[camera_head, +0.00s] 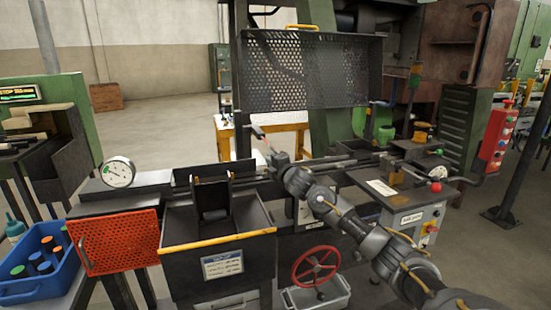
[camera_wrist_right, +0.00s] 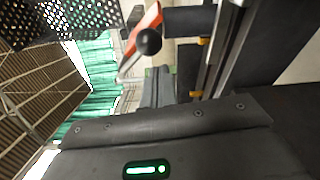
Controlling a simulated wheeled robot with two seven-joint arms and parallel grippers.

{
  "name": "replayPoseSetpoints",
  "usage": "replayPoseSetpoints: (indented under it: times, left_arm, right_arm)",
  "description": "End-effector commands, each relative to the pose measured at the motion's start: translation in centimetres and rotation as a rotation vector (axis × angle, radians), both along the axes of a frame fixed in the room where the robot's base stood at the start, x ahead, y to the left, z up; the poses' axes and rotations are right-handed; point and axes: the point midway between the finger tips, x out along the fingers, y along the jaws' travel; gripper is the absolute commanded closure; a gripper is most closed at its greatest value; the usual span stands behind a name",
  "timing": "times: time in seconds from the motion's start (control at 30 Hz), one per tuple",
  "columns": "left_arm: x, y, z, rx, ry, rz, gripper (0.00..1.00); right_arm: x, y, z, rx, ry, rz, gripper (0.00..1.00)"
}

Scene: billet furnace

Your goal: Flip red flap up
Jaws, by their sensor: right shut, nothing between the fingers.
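The red flap (camera_head: 118,242) is a perforated orange-red panel at the front left of the machine in the head view. It hangs down in front of the machine, to the left of the dark open bin. My right gripper (camera_head: 260,136) is up over the middle of the machine, well to the right of and above the flap, and apart from it. It is shut and empty. In the right wrist view, a black ball (camera_wrist_right: 148,41) shows beside an orange and pale part; the red flap does not show there. My left gripper is not in view.
A dark bin (camera_head: 220,249) with a yellow rim stands right of the flap. A blue crate (camera_head: 43,290) with several bottles is at lower left. A round gauge (camera_head: 118,172) sits above the flap. A black mesh guard (camera_head: 315,75) is raised behind my right gripper.

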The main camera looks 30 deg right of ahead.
Motion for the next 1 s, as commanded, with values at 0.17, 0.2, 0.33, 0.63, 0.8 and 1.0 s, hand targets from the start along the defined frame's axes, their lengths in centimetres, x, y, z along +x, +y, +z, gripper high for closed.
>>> replayPoseSetpoints:
  times: [0.17,0.2,0.33,0.63,0.8,1.0]
  left_arm:
    - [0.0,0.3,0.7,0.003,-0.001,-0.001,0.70]
    - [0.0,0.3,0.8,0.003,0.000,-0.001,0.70]
    - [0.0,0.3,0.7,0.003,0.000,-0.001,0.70]
    - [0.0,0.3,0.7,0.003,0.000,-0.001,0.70]
    - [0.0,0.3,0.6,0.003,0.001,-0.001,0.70]
    - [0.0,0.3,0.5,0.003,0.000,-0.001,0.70]
  right_arm:
    - [-0.6,-1.2,0.2,0.000,0.002,0.001,1.00]
    - [-0.6,-1.3,0.2,0.000,0.001,0.001,1.00]
    - [-0.7,-1.4,0.2,0.000,0.001,0.002,1.00]
    - [-0.7,-1.4,0.2,-0.002,0.001,0.002,1.00]
    - [-0.2,-0.6,0.2,-0.032,0.010,0.013,1.00]
    - [0.2,0.0,0.2,-0.063,0.018,0.023,1.00]
